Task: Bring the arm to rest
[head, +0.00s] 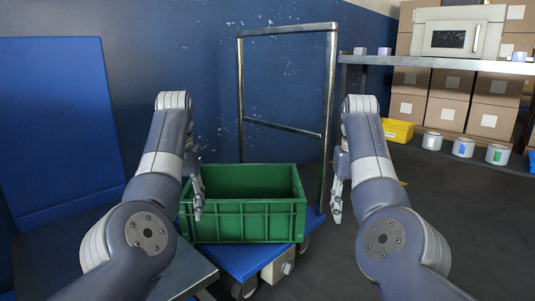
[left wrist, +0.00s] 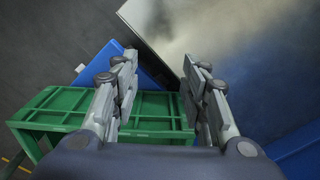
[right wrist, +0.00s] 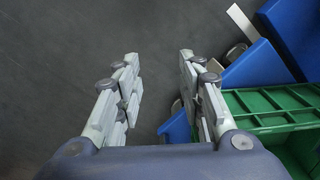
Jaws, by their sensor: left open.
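My left gripper (head: 198,192) hangs at the left end of the green crate in the head view, its fingers in front of the crate's wall. In the left wrist view its two fingers (left wrist: 160,95) are spread apart with nothing between them. My right gripper (head: 337,201) hangs to the right of the crate, over the floor. In the right wrist view its fingers (right wrist: 158,90) are apart and empty. Both arms are bent, with the forearms reaching forward.
An empty-looking green crate (head: 246,222) stands on a blue cart (head: 246,262) with a metal handle frame (head: 241,95). A metal table (head: 185,272) is at the lower left. A shelf (head: 440,64), boxes (head: 489,120) and cans (head: 463,147) stand at the right. Floor at right is clear.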

